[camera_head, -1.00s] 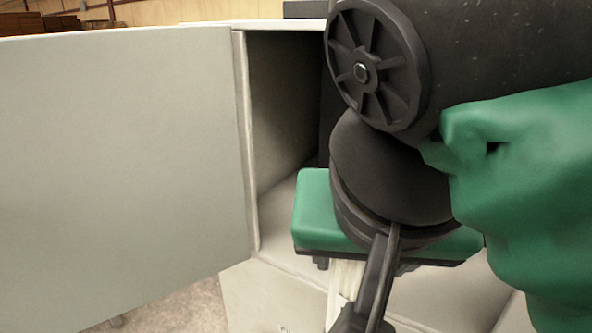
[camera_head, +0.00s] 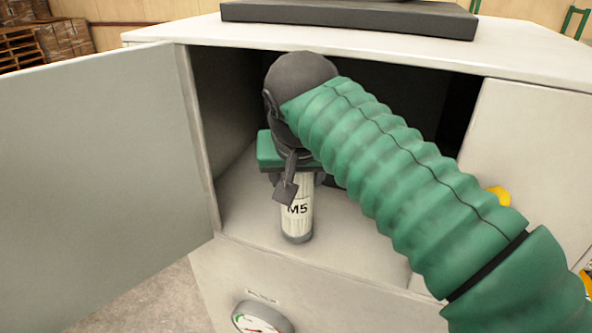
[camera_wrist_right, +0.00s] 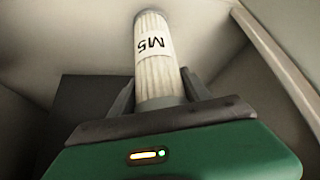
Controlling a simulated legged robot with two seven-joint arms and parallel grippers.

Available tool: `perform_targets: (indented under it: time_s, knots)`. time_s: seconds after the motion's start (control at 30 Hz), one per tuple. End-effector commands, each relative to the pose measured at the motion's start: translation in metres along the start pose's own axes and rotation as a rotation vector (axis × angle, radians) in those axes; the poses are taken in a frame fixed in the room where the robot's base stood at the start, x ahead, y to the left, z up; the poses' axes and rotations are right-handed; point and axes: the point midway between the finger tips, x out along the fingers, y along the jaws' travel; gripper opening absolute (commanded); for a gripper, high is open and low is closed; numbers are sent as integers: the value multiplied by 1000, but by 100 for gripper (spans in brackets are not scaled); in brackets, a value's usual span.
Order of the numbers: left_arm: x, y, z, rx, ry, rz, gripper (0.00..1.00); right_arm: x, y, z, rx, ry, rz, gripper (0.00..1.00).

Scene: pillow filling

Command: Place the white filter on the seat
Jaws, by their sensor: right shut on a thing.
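The white filter (camera_head: 298,220), a pleated cylinder marked M5 with a grey end cap, is held upright in my right gripper (camera_head: 296,182) at the open cabinet's front. Its lower end shows over the cabinet floor; I cannot tell whether it touches. In the right wrist view the filter (camera_wrist_right: 155,65) extends away from between the two dark fingers of the gripper (camera_wrist_right: 158,95), which are shut on it. My gripper's green body and arm cover much of the cabinet interior. I cannot make out the seat. My left gripper is not in view.
The cabinet (camera_head: 340,292) has its left door (camera_head: 95,160) swung open and a panel (camera_head: 530,150) at the right. A gauge (camera_head: 262,318) is on its lower front. A dark slab (camera_head: 350,18) lies on top. Boxes stand at far left.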

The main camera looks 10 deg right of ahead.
Motion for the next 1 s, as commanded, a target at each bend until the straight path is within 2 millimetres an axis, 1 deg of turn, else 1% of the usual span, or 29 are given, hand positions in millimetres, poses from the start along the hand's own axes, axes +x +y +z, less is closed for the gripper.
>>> perform_targets:
  time_s: [0.1,0.33,0.37,0.5,0.83,0.93,1.0]
  knots:
    - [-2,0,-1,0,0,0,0,6,2,3,2,2,-1,1]
    - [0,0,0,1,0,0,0,7,1,4,2,3,-1,1]
    - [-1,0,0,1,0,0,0,6,0,4,1,2,0,60]
    - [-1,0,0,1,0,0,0,6,0,4,1,2,0,78]
    - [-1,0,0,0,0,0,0,4,0,3,1,2,-1,78]
    - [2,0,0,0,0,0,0,-8,0,3,2,4,-2,78]
    - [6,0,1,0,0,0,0,-23,0,4,2,6,-3,78]
